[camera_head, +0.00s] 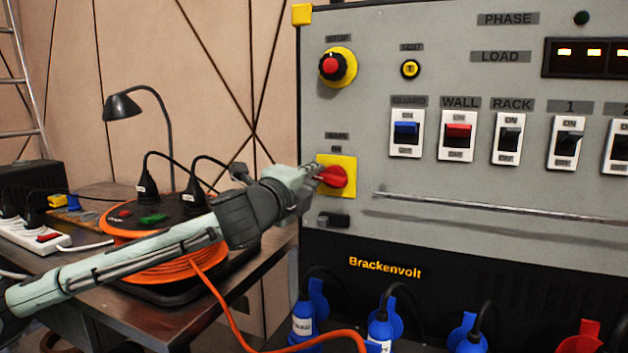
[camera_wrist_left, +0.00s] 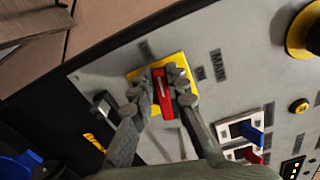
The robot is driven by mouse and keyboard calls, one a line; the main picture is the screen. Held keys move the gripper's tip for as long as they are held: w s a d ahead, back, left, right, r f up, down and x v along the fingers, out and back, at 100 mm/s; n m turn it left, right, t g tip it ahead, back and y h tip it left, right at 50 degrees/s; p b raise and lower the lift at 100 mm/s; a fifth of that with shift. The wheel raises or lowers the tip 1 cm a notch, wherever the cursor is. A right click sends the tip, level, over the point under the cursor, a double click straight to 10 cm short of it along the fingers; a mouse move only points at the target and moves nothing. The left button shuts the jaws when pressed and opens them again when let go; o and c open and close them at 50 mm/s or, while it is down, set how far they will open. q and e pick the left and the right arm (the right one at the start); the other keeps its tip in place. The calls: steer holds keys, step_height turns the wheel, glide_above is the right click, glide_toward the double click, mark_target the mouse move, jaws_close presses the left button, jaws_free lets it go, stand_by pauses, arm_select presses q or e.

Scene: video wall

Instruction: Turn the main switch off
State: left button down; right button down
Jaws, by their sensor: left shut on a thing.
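The main switch is a red rotary handle (camera_head: 334,177) on a yellow square plate (camera_head: 347,163), at the left of the grey panel (camera_head: 420,270). In the head view my left gripper (camera_head: 314,176) reaches it from the left. In the left wrist view the red handle (camera_wrist_left: 163,95) sits between the two fingers of my left gripper (camera_wrist_left: 160,92), which is shut on it. The yellow plate (camera_wrist_left: 135,75) shows around the fingers. Part of the handle is hidden by the fingers in the head view. My right gripper is not in view.
A red stop button (camera_head: 331,66) is above the switch, and a row of rockers, such as the blue one (camera_head: 406,131), is to its right. A metal rail (camera_head: 500,207) crosses the panel. An orange cable reel (camera_head: 160,270) stands on the table at left.

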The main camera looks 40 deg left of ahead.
arm_select(q)
steer(key=shift+f+n, duration=0.3)
steer(key=shift+n, duration=0.8)
steer(key=c, duration=1.5)
jaws_free()
step_height(320, 180, up, 10)
steer(key=shift+f, duration=0.1)
